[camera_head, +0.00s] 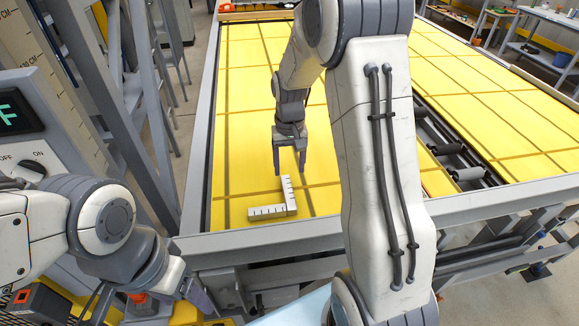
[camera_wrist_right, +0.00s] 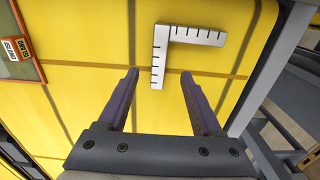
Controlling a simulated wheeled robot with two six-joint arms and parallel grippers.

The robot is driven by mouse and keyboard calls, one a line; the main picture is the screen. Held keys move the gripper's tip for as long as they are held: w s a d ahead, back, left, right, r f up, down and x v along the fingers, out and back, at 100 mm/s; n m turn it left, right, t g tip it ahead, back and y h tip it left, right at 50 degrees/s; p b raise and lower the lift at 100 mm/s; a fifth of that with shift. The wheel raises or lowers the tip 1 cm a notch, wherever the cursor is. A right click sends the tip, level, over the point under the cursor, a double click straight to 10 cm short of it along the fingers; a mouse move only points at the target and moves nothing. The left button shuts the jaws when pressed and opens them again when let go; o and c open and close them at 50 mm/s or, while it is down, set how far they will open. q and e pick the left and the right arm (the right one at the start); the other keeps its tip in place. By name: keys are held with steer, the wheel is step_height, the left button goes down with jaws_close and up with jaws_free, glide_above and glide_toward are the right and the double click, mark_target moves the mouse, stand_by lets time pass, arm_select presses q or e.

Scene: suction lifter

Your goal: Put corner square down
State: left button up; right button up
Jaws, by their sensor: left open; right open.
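The corner square (camera_head: 287,200) is a pale L-shaped piece with dark tick marks. It lies flat on the yellow panel (camera_head: 240,150) near its front edge. It also shows in the right wrist view (camera_wrist_right: 160,58), just past the fingertips. My right gripper (camera_head: 290,172) is open above the panel, close to the end of one leg of the square. Its fingers (camera_wrist_right: 157,75) are spread apart with nothing held between them; whether a finger touches the square I cannot tell. My left gripper (camera_head: 195,300) is low at the left, outside the table frame, open and seemingly empty.
A grey metal frame (camera_head: 400,216) borders the yellow panel. A control box with a knob (camera_head: 33,170) stands at the left, beside a grey ladder-like structure (camera_head: 125,100). The panel around the square is clear.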

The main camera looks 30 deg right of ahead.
steer(key=s+a+r+n, duration=0.4)
steer(key=s+a, duration=0.4)
steer(key=a, duration=0.2)
steer(key=s+a+r+n, duration=0.3)
steer(key=s+a+r, duration=0.1)
steer(key=s+a, duration=0.5)
steer(key=s+a+n+y, duration=0.1)
steer(key=s+n, duration=0.2)
steer(key=s, duration=0.6)
steer(key=shift+a, duration=0.25)
steer(key=shift+s+f, duration=0.1)
